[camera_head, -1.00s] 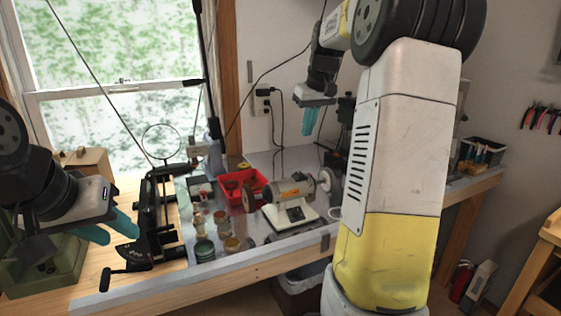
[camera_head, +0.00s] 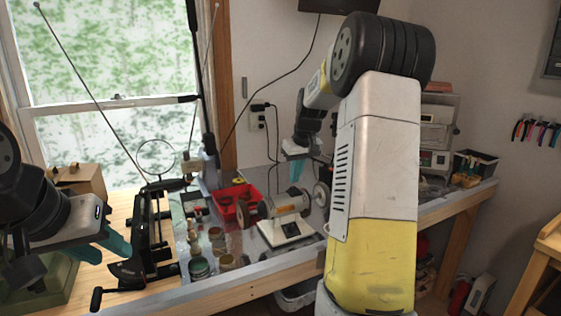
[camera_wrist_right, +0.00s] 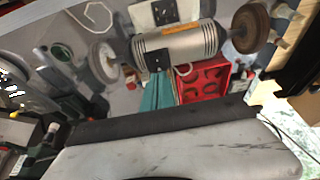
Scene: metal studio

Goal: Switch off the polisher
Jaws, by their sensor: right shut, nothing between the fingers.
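The polisher (camera_head: 290,204) is a grey motor on a white base (camera_head: 285,233), with a brown wheel on its left end and a pale wheel on its right. It stands on the bench. In the right wrist view the polisher (camera_wrist_right: 180,44) lies just beyond my fingertips. A dark patch, possibly the switch (camera_wrist_right: 165,13), shows on its white base there. My right gripper (camera_head: 297,170) is shut and empty, pointing down just above and behind the motor; its teal fingers (camera_wrist_right: 158,90) show in the wrist view. I cannot tell whether they touch. My left gripper (camera_head: 108,246) is open and empty at far left.
A red tray (camera_head: 236,205) sits behind the polisher, and small jars (camera_head: 200,267) stand to its left. A black stand tool (camera_head: 145,240) is beside my left gripper. My right arm hides part of the bench's right side.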

